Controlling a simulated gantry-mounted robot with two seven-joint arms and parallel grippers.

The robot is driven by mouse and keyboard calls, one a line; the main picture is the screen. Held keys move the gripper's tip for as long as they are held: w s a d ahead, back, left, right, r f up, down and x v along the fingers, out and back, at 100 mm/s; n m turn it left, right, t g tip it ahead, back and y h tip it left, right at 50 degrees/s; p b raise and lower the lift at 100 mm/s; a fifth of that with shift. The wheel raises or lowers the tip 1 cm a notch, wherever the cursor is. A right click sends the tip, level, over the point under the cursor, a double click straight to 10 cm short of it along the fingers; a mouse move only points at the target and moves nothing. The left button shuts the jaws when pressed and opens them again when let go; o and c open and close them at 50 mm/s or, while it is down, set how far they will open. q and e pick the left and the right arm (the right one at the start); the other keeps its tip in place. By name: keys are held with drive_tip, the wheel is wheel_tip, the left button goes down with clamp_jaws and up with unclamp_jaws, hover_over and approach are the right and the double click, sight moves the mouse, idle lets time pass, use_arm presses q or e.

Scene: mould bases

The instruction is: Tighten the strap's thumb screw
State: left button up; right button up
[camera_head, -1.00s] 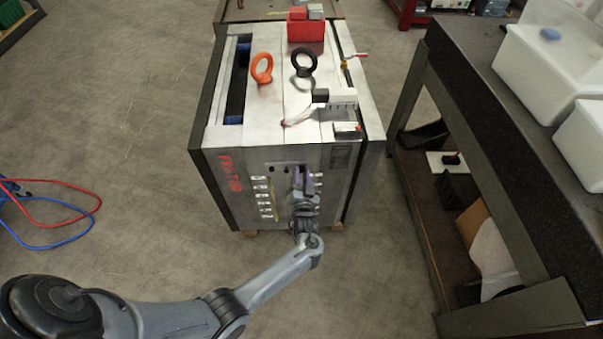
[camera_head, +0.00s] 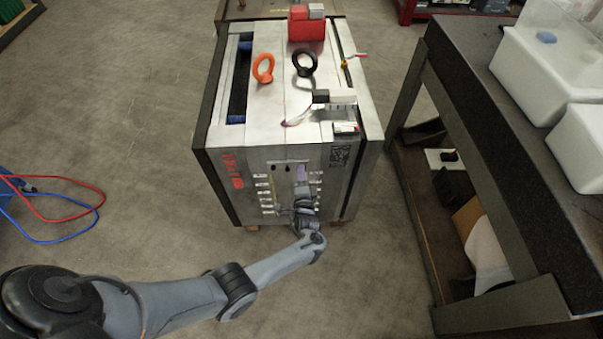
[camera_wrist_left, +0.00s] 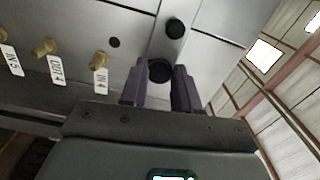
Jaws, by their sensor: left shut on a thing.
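The mould base (camera_head: 330,207) is a large grey metal block. In the left wrist view, a metal strap (camera_wrist_left: 169,47) lies across its seam and carries a black round screw head (camera_wrist_left: 174,28). A black thumb screw (camera_wrist_left: 160,70) sits at the strap's end nearest me. My left gripper (camera_wrist_left: 160,84) has its two purple fingers either side of this thumb screw and is shut on it. In the head view the left gripper (camera_head: 302,176) is at the block's front face, and the thumb screw is hard to make out there. My right gripper is not in view.
Brass fittings (camera_wrist_left: 100,59) with IN and OUT labels stick out beside the strap. An orange eyebolt (camera_head: 263,68), a black eyebolt (camera_head: 304,63) and a red box (camera_head: 306,29) are on top. A dark bench (camera_head: 500,110) stands right. Floor on the left is mostly clear.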

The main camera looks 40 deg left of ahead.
use_arm(q)
drive_tip(key=m+p, duration=0.1)
drive_tip(key=m, duration=1.7)
drive_tip(key=shift+m, duration=0.4)
drive_tip(key=o, duration=1.1)
drive_tip(key=shift+c, duration=0.2)
drive_tip(key=shift+w, duration=0.1)
drive_tip(key=shift+r, duration=0.1)
drive_tip(key=shift+d, duration=0.1)
